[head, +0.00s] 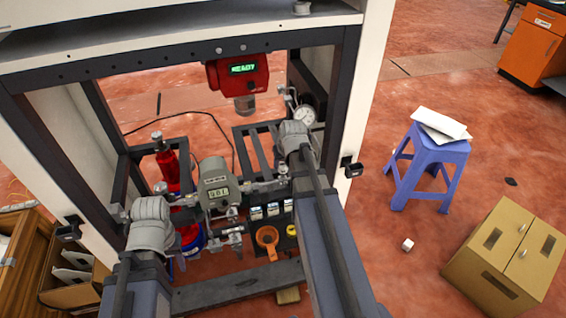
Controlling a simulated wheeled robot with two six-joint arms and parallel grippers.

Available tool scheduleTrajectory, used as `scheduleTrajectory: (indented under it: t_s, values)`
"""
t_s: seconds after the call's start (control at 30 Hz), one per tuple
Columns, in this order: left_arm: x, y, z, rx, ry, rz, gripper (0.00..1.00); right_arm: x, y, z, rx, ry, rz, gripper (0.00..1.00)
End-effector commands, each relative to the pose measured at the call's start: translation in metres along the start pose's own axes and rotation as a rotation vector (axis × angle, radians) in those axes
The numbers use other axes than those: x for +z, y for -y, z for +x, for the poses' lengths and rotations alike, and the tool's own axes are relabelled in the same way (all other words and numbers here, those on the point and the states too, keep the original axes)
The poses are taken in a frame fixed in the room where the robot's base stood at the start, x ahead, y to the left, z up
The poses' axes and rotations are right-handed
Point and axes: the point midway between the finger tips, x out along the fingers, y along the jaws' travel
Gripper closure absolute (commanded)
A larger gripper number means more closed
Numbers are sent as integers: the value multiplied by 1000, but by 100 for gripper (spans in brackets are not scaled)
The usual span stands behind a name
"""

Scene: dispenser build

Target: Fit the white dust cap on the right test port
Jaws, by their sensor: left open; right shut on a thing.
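A grey meter (214,184) with a lit display stands inside the frame, between my two grippers. Metal fittings and small valves (232,238) hang below it. My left gripper (186,201) is open at the meter's left side. My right gripper (254,188) is shut at the meter's right side. The thing between its fingers is too small to make out. I cannot pick out the white dust cap for certain. The right test port is not clear either, and the meter, fittings and grippers crowd that spot.
A dark frame with white side panels (375,60) surrounds the work. A red unit reading READY (240,72) hangs above. A purple stool (428,165), cardboard box (508,255) and small white cube (407,244) stand right, with open floor between.

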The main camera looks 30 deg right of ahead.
Motion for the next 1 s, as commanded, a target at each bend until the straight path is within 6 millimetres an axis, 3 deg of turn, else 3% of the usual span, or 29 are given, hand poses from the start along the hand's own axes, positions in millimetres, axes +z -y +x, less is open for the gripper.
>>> scheduleTrajectory:
  t_s: [1.0]
  values:
    - [-2, -2, 25, 0, 0, 0, 50, 10, 0, 23, 0, 0, 0, 100]
